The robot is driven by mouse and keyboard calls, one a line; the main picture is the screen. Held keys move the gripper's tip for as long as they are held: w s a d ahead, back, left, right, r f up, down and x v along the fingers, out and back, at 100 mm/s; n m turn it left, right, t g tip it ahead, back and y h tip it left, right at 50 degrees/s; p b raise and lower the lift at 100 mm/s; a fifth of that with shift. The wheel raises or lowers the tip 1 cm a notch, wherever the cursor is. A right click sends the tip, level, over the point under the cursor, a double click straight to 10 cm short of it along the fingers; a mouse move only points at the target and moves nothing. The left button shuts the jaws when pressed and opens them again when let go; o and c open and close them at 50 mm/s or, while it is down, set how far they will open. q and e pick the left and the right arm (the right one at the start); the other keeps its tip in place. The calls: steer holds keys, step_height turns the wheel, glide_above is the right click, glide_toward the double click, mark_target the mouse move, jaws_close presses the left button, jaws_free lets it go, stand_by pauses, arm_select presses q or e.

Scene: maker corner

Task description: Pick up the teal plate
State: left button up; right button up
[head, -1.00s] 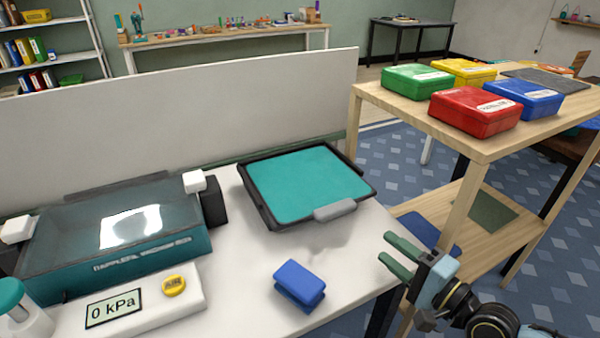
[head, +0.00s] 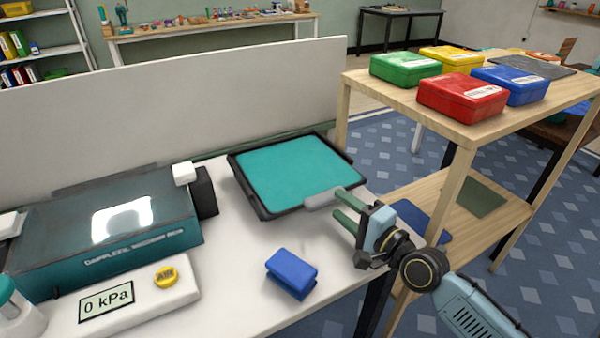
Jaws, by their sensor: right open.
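The teal plate (head: 298,170) lies flat in a black tray-like frame (head: 243,186) at the back right of the white table. A grey tab (head: 323,198) sits on the near edge, toward its right corner. My right gripper (head: 341,207) is open, its two green fingers pointing left toward the grey tab. The upper finger is close to the tab; I cannot tell whether it touches. My left gripper is not in view.
A blue block (head: 291,273) lies on the white table (head: 225,290) in front of the plate. A wooden shelf (head: 450,128) with several coloured boxes stands on the right.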

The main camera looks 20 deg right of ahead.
steer(key=shift+x, duration=1.15)
steer(key=shift+w+a, duration=0.1)
steer(key=shift+w, duration=0.2)
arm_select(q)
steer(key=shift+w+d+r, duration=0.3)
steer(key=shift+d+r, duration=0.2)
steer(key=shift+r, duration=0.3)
arm_select(e)
jaws_close()
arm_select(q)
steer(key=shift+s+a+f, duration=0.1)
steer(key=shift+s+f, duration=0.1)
